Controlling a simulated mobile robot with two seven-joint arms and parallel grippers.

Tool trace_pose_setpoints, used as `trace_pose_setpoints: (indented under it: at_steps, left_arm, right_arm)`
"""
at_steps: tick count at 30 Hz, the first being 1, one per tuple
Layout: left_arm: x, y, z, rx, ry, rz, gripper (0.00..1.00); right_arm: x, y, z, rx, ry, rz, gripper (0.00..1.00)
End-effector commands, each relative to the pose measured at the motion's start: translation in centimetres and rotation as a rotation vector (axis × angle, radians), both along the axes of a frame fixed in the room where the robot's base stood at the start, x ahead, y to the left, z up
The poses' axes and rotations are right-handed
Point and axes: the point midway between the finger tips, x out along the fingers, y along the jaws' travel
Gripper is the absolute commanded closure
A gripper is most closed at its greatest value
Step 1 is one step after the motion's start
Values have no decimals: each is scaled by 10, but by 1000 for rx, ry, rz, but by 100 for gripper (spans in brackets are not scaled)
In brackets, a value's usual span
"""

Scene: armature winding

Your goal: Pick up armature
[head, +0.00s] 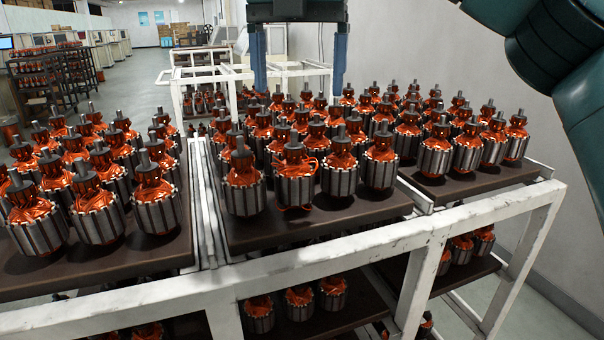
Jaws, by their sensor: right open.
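Many armatures stand upright in rows on dark trays, each with a grey slotted core, orange copper windings and a shaft on top. One armature (295,185) stands at the front of the middle tray (320,222), with a loose-looking orange wire around it. Other armatures stand on the left tray (110,268) and the right tray (478,180). My right gripper (299,88) points down at the top centre, in front of the back rows. Its two blue fingers are wide apart with nothing between them. My left gripper is out of view.
A white metal rack (385,243) carries the trays, with more armatures on its lower shelf. Another white frame (205,75) stands behind. Dark shelving (45,80) is at far left. A plain wall closes off the right; open floor (140,85) lies back left.

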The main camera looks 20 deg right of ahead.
Motion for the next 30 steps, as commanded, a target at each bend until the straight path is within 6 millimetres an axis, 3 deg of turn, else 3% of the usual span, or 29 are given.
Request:
trace_pose_setpoints:
  at_steps: [3, 9, 17, 25, 30]
  left_arm:
    - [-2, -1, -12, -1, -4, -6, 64]
    - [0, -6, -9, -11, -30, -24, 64]
    - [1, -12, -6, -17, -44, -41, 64]
    - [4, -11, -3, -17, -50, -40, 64]
    - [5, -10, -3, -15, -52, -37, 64]
  right_arm:
    - [0, 0, -29, 2, 5, 3, 20]
    - [1, 0, -62, 1, 5, 3, 20]
    - [2, 1, -80, 2, 3, 2, 20]
    - [8, 2, -117, 1, 2, 0, 20]
    - [8, 3, -124, 2, 0, 1, 20]
